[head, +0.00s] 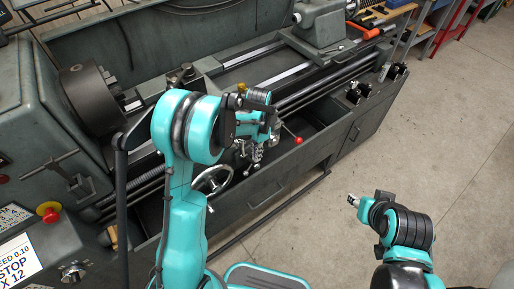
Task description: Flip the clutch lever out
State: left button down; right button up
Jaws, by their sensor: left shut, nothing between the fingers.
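A green-grey lathe (225,65) fills the left and upper part of the head view. A lever with a red ball knob (298,140) sticks out to the right of its carriage and may be the clutch lever. My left gripper (257,157) is shut and empty at the front of the carriage, left of the red knob and apart from it. My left arm hides much of the carriage and its controls. My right gripper (353,201) is over the floor in front of the lathe, small and turned away, so its fingers are unclear.
A spoked handwheel (213,180) sits just left of my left gripper. The chuck (92,98) and a red stop button (49,211) are at the left. The tailstock (319,24) stands at the back. The concrete floor (440,130) at right is clear.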

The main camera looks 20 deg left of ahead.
aim_at(258, 164)
pick_arm(q)
jog(key=shift+s+f, duration=0.1)
jog(key=shift+f, duration=0.6)
jog(key=shift+d, duration=0.1)
jog(key=shift+s+d+f+y+b, duration=0.2)
jog(key=shift+f+y+b, duration=0.1)
jog(key=shift+b, duration=0.1)
jog(key=shift+f+t, duration=0.1)
jog(key=shift+t, duration=0.3)
jog(key=shift+s+d+f+y+b, duration=0.2)
jog(key=shift+d+f+y+b, duration=0.05)
jog(key=shift+f+y+b, duration=0.15)
jog(key=shift+t+y, duration=0.9)
jog(key=shift+s+d+f+b, duration=0.2)
jog(key=shift+d+f+b, duration=0.05)
jog(key=shift+f+b, duration=0.65)
jog(key=shift+s+d+f+b, duration=0.15)
jog(key=shift+d+f+b, duration=0.05)
jog(key=shift+f+b, duration=0.7)
jog(key=shift+s+d+f+b, duration=0.2)
jog(key=shift+d+f+b, duration=0.05)
jog(key=shift+f+b, duration=0.65)
